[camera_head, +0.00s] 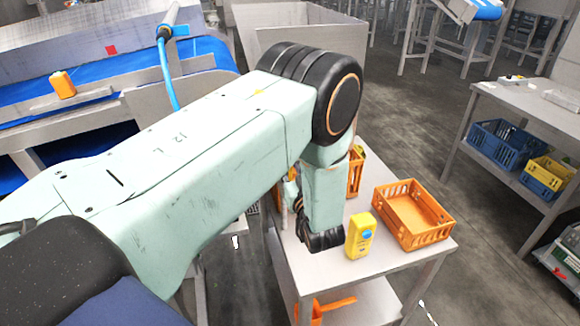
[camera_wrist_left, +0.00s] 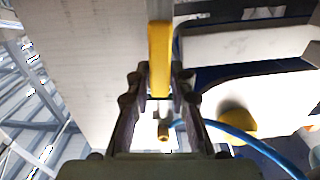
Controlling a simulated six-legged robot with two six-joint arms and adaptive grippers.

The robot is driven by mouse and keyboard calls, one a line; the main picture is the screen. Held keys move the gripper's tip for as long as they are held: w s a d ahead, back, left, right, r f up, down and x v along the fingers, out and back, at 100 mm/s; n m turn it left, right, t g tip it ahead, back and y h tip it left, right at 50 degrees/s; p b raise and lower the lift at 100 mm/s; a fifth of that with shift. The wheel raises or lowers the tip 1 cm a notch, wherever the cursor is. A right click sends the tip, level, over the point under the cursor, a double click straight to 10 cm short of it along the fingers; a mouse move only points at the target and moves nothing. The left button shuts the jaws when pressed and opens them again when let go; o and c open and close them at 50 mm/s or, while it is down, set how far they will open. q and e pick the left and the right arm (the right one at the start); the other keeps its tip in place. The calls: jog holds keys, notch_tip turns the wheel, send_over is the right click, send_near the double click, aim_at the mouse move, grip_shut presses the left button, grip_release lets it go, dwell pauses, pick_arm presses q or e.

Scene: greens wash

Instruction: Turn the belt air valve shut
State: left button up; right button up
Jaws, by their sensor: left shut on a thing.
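The left wrist view shows a yellow bar-shaped handle (camera_wrist_left: 159,45), which looks like the valve's lever. My left gripper (camera_wrist_left: 160,88) is shut on its near end, with one dark finger on each side. A small brass-coloured fitting (camera_wrist_left: 165,130) and a blue hose (camera_wrist_left: 245,137) show below and to the right of the fingers. In the head view my left arm crosses the middle and bends down over a small table; its fingers and the valve cannot be made out there. The lever's angle to the pipe cannot be told. My right gripper is in neither view.
A blue belt (camera_head: 205,50) runs at upper left, with a blue hose (camera_head: 168,80) and an orange item (camera_head: 63,85) by it. The small table (camera_head: 390,262) bears a yellow device (camera_head: 360,236) and an orange crate (camera_head: 393,226). Open floor lies right of it.

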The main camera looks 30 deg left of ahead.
pick_arm(q)
jog(key=shift+s+a+r, duration=0.1)
jog(key=shift+s, duration=0.1)
grip_shut()
jog(key=shift+w, duration=0.1)
